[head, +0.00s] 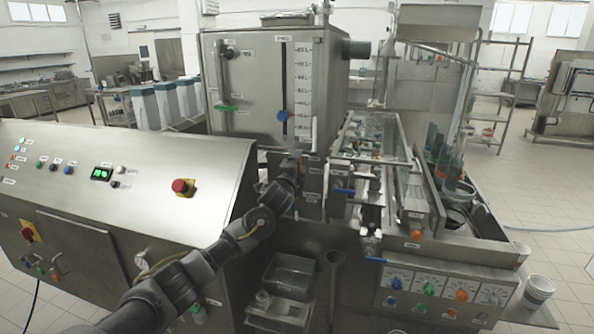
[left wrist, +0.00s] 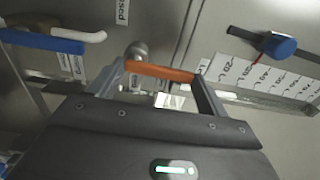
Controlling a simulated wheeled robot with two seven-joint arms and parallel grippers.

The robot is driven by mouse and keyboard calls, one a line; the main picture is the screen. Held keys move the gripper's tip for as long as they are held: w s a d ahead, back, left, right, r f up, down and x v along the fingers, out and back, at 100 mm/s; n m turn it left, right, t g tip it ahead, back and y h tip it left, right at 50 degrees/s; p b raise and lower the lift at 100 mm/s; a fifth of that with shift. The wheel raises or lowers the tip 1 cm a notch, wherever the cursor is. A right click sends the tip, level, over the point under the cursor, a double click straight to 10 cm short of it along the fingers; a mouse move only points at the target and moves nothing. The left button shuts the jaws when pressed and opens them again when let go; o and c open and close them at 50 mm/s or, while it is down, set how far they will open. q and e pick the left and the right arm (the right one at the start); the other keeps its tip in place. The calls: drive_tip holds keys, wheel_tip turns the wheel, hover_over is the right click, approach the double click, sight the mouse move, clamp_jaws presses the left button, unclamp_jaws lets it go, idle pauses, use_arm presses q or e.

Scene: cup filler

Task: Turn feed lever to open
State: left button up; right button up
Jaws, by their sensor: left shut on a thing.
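An orange lever handle (left wrist: 160,71) with a round metal pivot spans the space between the fingers of my left gripper (left wrist: 163,84) in the left wrist view. The gripper is shut on this handle. A label reading "closed" (left wrist: 122,10) is on the metal near the pivot. In the head view my left gripper (head: 293,163) is at the lower front of the steel tank (head: 255,90), and it hides the handle there. I cannot read a label that names the lever. My right gripper is not in view.
A blue lever (left wrist: 42,40) and a white handle (left wrist: 92,36) are close by on the left of the wrist view. A blue knob (left wrist: 278,45) sits on a slot beside a scale. The slanted control console (head: 120,165) stands left of my arm.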

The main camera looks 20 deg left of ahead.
use_arm(q)
drive_tip(key=o, duration=1.4)
drive_tip(key=s+b, duration=0.1)
drive_tip(key=s, duration=0.2)
drive_tip(key=s+d+b, duration=0.1)
drive_tip(key=s, duration=0.3)
drive_tip(key=s+b, duration=0.1)
drive_tip(key=s, duration=0.2)
drive_tip(key=shift+s+d+b, duration=0.15)
drive_tip(key=shift+s+b, duration=0.2)
